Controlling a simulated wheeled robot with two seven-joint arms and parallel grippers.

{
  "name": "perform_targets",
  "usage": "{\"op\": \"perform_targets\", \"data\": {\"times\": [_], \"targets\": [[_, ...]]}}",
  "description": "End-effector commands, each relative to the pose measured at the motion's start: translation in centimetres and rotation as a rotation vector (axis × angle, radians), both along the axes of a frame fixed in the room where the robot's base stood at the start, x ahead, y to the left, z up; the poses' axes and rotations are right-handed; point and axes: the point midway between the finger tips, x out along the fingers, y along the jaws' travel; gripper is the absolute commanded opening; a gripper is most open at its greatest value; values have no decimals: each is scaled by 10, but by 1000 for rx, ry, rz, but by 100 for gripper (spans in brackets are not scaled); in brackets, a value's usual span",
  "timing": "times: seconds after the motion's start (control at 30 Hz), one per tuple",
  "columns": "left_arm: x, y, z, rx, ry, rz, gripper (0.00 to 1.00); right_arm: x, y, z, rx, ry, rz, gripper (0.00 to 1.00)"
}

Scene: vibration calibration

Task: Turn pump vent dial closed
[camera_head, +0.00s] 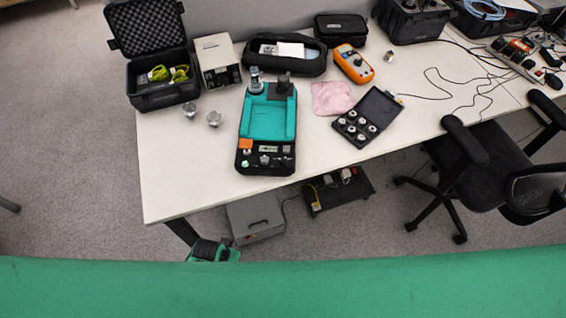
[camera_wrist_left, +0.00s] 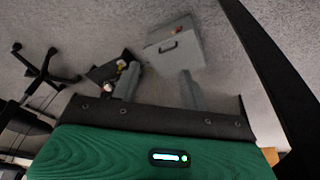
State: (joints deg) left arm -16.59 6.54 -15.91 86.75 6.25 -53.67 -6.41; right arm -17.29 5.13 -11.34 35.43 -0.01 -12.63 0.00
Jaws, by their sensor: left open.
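A teal and black device (camera_head: 268,122), which looks like the pump, stands on the white table. Its black front panel has an orange block (camera_head: 245,145), a small display, a green-lit button (camera_head: 247,163) and a small pale knob (camera_head: 264,160). Two upright fittings stand at its back. I cannot tell which part is the vent dial or how it is set. My left gripper (camera_head: 213,250) is below the table's front edge, apart from the device. In the left wrist view its two grey fingers (camera_wrist_left: 158,84) are apart with nothing between them. My right gripper is not in view.
The white table (camera_head: 190,180) is bare at its front left. Two metal pieces (camera_head: 203,117) lie left of the device. A pink cloth (camera_head: 331,98), a black case of round parts (camera_head: 368,117) and an orange meter (camera_head: 353,64) lie right. A chair (camera_head: 480,165) stands front right.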

Motion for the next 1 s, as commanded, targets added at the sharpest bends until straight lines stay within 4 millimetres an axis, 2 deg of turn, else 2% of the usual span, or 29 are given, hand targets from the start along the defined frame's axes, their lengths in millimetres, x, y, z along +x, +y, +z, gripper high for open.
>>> {"op": "perform_targets", "data": {"times": [0.03, 0.27, 0.5, 0.7, 1.0], "targets": [[19, -12, 9, -14, -20, -38, 45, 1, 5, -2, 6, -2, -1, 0], [88, -75, 53, -77, -87, -274, 45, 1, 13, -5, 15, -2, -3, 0], [150, -146, 121, -108, -170, -614, 45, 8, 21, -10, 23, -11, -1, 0], [178, -187, 172, -92, -217, -900, 45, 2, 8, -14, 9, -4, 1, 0], [205, -218, 233, 0, -242, -1310, 45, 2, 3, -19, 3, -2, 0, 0]]}}
